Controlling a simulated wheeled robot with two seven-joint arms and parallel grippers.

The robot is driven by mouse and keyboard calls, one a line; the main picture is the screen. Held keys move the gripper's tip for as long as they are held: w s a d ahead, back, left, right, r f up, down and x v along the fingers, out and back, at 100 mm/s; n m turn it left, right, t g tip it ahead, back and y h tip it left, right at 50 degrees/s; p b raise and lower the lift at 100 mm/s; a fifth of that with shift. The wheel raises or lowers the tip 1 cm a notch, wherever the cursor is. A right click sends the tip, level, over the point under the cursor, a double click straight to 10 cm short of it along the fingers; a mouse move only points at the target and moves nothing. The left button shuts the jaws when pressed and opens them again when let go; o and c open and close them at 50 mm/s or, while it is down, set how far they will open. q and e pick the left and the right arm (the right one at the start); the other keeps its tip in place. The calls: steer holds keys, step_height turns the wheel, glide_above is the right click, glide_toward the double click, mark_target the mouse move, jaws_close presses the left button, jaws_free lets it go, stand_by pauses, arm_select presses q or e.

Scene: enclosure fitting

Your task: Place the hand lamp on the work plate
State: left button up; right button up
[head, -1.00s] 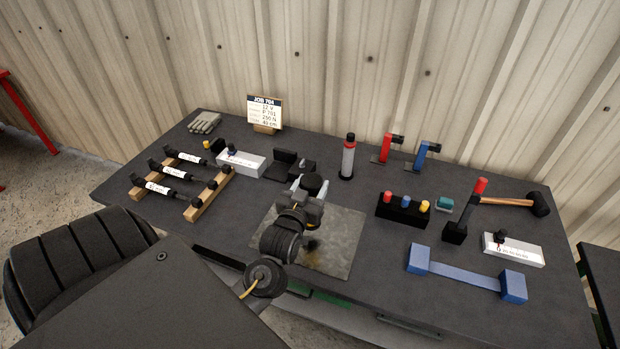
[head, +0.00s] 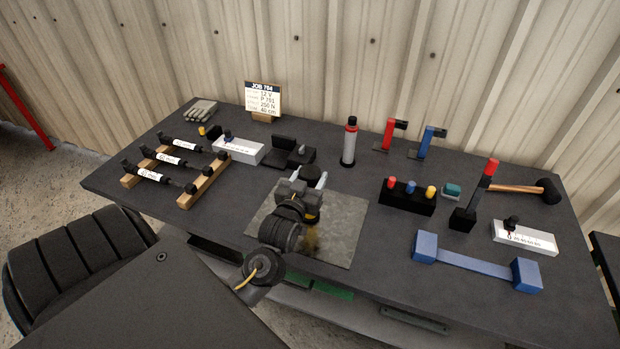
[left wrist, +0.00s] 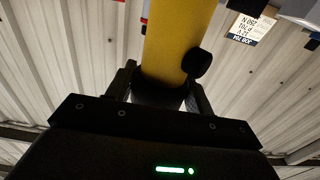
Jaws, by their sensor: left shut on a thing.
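The hand lamp (left wrist: 178,40) is a yellow cylinder with a black side knob and a dark collar in the left wrist view. My left gripper (left wrist: 160,90) is shut on it, with a dark finger on each side of the collar. In the head view my left gripper (head: 308,182) is over the back part of the work plate (head: 343,235), a grey metal sheet with a brownish stain. There my wrist hides most of the lamp, and I cannot tell whether it touches the plate. My right gripper is not in view.
A grey-and-red cylinder (head: 349,145) stands behind the plate. A black block with coloured knobs (head: 407,197) and a blue bracket (head: 475,262) lie right. A black fixture (head: 289,153) is behind left, near a wooden rack (head: 203,181). The plate's right part is clear.

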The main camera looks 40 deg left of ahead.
arm_select(q)
steer(key=o, duration=1.4)
steer(key=shift+f, duration=0.1)
steer(key=shift+o, duration=0.2)
steer(key=shift+r, duration=0.25)
steer(key=b+v, duration=0.3)
steer(key=v, duration=0.9)
